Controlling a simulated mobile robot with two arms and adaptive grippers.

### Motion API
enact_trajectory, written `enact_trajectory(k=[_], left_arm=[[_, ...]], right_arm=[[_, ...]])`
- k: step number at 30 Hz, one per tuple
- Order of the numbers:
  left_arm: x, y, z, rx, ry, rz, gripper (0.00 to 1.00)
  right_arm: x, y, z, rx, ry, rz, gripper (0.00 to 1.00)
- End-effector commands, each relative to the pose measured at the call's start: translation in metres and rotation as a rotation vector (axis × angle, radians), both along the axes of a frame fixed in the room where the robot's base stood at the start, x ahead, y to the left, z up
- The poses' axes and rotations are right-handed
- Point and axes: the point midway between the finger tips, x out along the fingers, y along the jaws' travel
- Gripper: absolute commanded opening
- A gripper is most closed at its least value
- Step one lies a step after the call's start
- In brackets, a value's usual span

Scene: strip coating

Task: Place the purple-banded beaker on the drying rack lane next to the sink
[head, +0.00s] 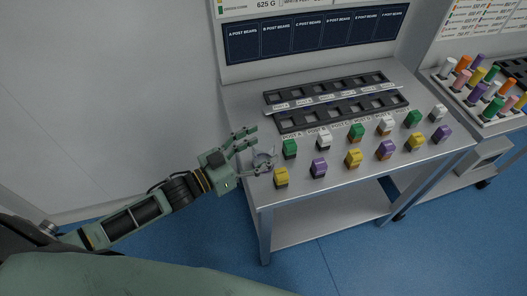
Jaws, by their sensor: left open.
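My left gripper (255,152) is open at the left front corner of the metal table, with its fingers spread over the table edge. A small greyish round thing (264,158) shows close to its fingers; it is too small to tell what it is, or whether the gripper touches it. I cannot make out a purple-banded beaker, a drying rack lane or a sink in this view. My right gripper is not in view.
The metal table (245,103) holds black slotted trays (292,127) and several green, white, yellow and purple blocks, including a purple block (319,168) and a yellow block (281,178). A second table at right holds a tray of coloured pegs (463,97). Blue floor (345,262) is clear in front.

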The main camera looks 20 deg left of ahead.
Motion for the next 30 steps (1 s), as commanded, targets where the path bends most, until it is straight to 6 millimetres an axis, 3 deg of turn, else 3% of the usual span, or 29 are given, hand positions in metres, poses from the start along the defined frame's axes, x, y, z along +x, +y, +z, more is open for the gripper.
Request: enact_trajectory(k=[11, 30], left_arm=[[0.0090, -0.0078, -0.0006, 0.001, 0.001, -0.001, 0.67], [0.0089, -0.0076, -0.0002, 0.000, 0.000, -0.001, 0.14]], right_arm=[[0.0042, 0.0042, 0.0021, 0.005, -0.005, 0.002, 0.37], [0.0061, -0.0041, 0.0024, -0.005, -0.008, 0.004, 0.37]])
